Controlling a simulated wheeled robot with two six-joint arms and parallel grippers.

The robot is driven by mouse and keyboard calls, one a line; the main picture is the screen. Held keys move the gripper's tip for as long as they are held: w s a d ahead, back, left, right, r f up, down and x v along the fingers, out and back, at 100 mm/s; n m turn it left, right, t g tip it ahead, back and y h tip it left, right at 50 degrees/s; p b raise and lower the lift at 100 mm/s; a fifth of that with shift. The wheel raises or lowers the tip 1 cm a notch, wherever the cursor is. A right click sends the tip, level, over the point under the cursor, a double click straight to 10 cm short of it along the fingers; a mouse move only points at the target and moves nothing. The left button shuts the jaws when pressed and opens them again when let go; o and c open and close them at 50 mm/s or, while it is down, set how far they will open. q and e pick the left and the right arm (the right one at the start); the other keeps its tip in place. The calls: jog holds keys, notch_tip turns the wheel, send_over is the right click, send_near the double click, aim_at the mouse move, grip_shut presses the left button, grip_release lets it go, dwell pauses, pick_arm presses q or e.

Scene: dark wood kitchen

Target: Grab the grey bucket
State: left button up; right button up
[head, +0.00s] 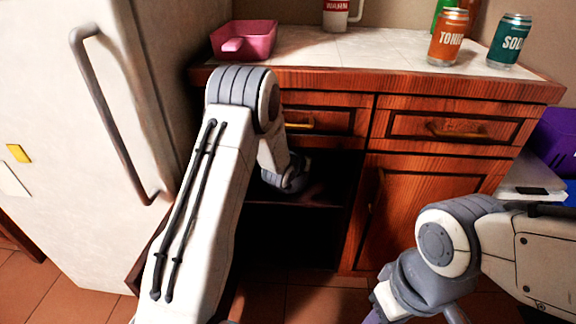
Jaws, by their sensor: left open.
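I cannot make out a grey bucket in the head view. The lower left cabinet compartment (290,225) is open and very dark inside, with a shelf line across it. My left arm reaches into this opening, below the left drawer. My left gripper (308,190) is open in the shadow there, and its fingers show only faintly. I cannot tell whether anything stands in front of it. My right arm is at the lower right, in front of the closed right cabinet door (400,205). Its lower end runs to the bottom edge of the picture, and its jaws are not clear.
A white fridge (75,170) stands close on the left. The counter (330,48) holds a pink container (245,40), a mug (337,14), an orange tonic can (448,38) and a teal soda can (509,42). A purple bin (555,140) is at the right.

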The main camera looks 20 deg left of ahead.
pick_arm(q)
grip_shut()
dwell(1.4)
